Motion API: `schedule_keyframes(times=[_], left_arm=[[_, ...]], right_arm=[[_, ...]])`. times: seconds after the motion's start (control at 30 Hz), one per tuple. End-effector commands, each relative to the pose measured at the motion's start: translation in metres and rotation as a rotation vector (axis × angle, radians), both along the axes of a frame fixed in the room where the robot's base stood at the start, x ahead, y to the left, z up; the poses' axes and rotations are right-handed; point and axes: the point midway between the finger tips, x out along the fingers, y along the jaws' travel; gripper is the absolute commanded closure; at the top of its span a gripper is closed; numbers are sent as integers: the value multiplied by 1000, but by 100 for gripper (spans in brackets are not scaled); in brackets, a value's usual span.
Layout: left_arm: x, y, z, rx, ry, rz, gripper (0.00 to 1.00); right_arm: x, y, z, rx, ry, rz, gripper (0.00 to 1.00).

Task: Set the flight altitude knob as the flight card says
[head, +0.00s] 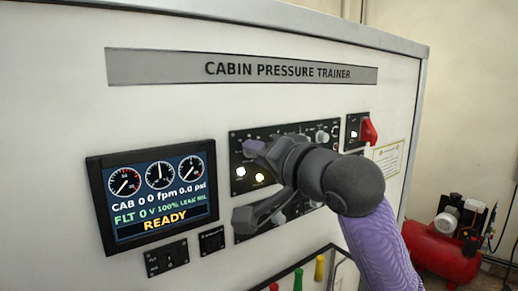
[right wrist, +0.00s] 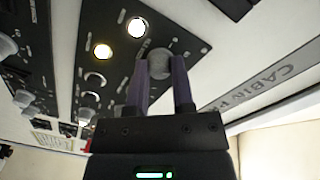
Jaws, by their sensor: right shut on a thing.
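The flight card may be the small white sheet with a coloured border (head: 388,156) on the cabinet's right side; its text is too small to read. My right gripper (head: 254,149) reaches the upper left of the dark control panel (head: 242,202). In the right wrist view its two purple fingers (right wrist: 165,80) are shut on a round grey knob (right wrist: 161,62) at the panel's end, beside two lit lamps. The knob's label and pointer cannot be read. The display (head: 158,195) shows FLT 0 and READY. My left gripper is not in view.
A red switch (head: 369,131) sits on a small plate right of the panel. Small switch plates (head: 167,258) lie below the display. Red, green and yellow handles (head: 298,279) show at the bottom. A red compressor (head: 440,250) stands on the floor at right.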

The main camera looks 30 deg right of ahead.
Motion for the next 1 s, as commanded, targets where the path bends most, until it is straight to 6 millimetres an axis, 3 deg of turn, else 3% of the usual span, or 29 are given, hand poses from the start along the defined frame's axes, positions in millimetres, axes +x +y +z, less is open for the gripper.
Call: schedule_keyframes(times=[0.5, 1.0], left_arm=[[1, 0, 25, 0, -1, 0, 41], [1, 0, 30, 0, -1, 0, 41]], right_arm=[[0, -1, 4, 369, 22, -2, 100], [0, -1, 2, 470, 29, -3, 100]])
